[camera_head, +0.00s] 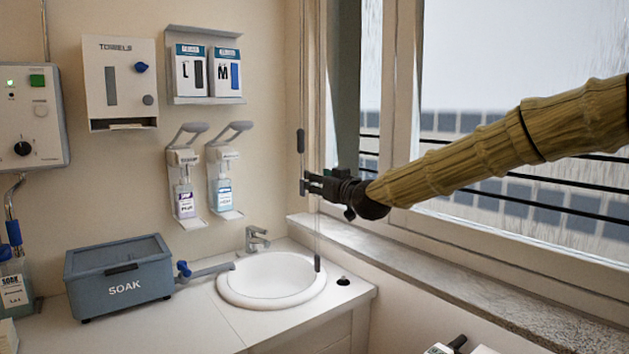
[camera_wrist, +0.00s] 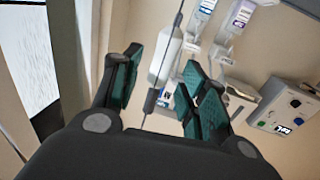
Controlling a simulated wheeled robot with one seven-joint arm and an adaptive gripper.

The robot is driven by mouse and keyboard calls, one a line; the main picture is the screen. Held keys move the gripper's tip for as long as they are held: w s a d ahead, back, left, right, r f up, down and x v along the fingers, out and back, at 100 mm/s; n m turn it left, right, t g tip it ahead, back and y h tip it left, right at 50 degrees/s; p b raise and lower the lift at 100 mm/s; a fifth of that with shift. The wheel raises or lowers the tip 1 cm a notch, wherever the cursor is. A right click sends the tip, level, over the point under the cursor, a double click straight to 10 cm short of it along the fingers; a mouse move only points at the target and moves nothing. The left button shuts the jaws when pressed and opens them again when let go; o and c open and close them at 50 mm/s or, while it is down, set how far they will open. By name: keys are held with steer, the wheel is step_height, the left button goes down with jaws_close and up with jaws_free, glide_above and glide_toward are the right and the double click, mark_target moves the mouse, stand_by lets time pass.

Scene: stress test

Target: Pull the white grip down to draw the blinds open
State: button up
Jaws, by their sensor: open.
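A pale, elongated grip (camera_wrist: 165,62) on a thin cord shows in the wrist view between the fingers of my gripper (camera_wrist: 160,66). It looks white, and the fingers stand apart on either side, with no clear contact. A smaller dark grip (camera_wrist: 150,101) shows near it. In the head view my gripper (camera_head: 306,185) reaches left at the window's left edge, by the hanging cords. The white grip cannot be made out there against the pale wall. A dark grip (camera_head: 301,141) hangs above the gripper, and another dark cord end (camera_head: 317,263) hangs low by the sink.
The window frame (camera_head: 402,105) and stone sill (camera_head: 430,259) lie right of and below my gripper. The sink (camera_head: 238,290), tap (camera_head: 255,240) and grey SOAK box (camera_head: 118,277) stand below left. Two bottle dispensers (camera_head: 185,190) hang on the wall.

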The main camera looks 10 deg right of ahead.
steer(key=v, duration=0.9)
steer(key=shift+s, duration=0.3)
steer(key=shift+d+r, duration=0.1)
steer(key=s+a+f+m+g+h, duration=0.1)
steer(key=s+f+g, duration=0.15)
steer(key=f, duration=1.05)
steer(key=s+f+g+h+p, duration=0.1)
steer(key=s+f+g, duration=0.15)
steer(key=f, duration=1.05)
steer(key=s+a+f+m+g, duration=0.1)
steer(key=s+f, duration=0.3)
steer(key=f, duration=0.9)
steer(key=s+d+f+m+g+h, duration=0.15)
steer(key=s+f+g, duration=0.35)
steer(key=s+f, duration=1.2)
steer(key=s+d+f+g+h, duration=0.1)
steer(key=s+f+g, duration=0.1)
steer(key=s+f, duration=0.3)
steer(key=s+d+f+g+p, duration=0.1)
steer(key=s+f, duration=0.4)
steer(key=s, duration=0.9)
steer(key=s+d+f+g+h, duration=0.1)
steer(key=s+d+f+g, duration=0.2)
steer(key=s, duration=0.7)
step_height(320, 180, down, 2)
steer(key=shift+d+f+m+h, duration=0.1)
steer(key=shift+d+m+h, duration=0.1)
steer(key=shift+m+h, duration=0.2)
steer(key=shift+w+p, duration=0.1)
steer(key=shift+p, duration=0.2)
